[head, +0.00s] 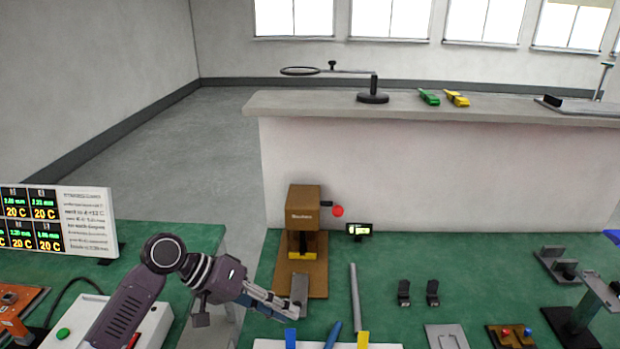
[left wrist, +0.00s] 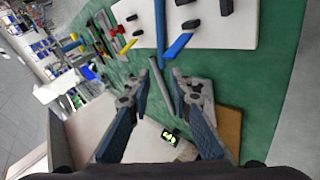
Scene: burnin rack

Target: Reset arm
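My left arm comes in from the left in the head view, and its gripper (head: 285,305) is low over the green bench by the brown press. In the left wrist view the gripper (left wrist: 160,75) is open, with its two fingers apart. A grey rod (left wrist: 160,88) shows between the fingers, on the green surface; in the head view this rod (head: 355,297) stands clear to the right of the gripper. A grey block (head: 299,287) is at the fingertips near the press base; whether they touch is unclear. My right gripper is in neither view.
The brown press (head: 303,210) with a red knob stands behind the gripper. A small display (head: 359,230), two black clips (head: 418,292) and a grey plate (head: 446,337) are to the right. A sign with temperature readouts (head: 55,220) stands left.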

